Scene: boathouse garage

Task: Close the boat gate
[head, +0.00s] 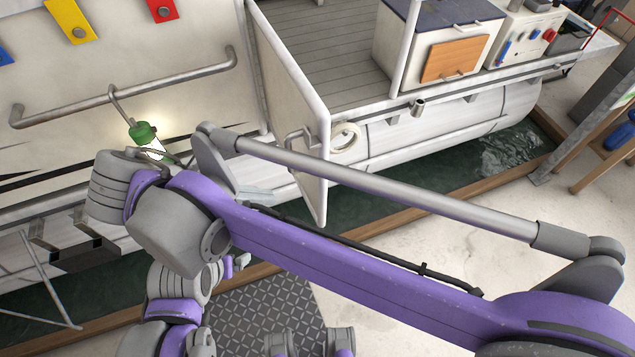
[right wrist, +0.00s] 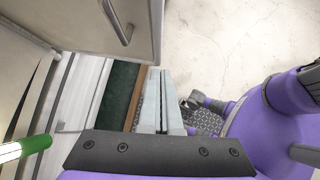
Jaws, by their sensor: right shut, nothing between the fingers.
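The boat gate (head: 290,100) is a pale panel with a rounded light frame. It stands swung out from the boat's side over the water, leaving the deck opening clear. Its grey bar handle (head: 300,138) is on the outer part of the panel. The right wrist view shows the gate (right wrist: 85,22) at the top, with the handle (right wrist: 118,20). My right gripper (head: 262,194) is partly hidden behind my purple arm in the head view. Its pale fingers (right wrist: 161,75) are together and empty, apart from the gate and below its handle.
A green lamp (head: 144,133) hangs from the boat's grey rail (head: 130,95). Dark water (head: 400,215) lies along the hull, edged by a wooden curb (head: 405,221).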

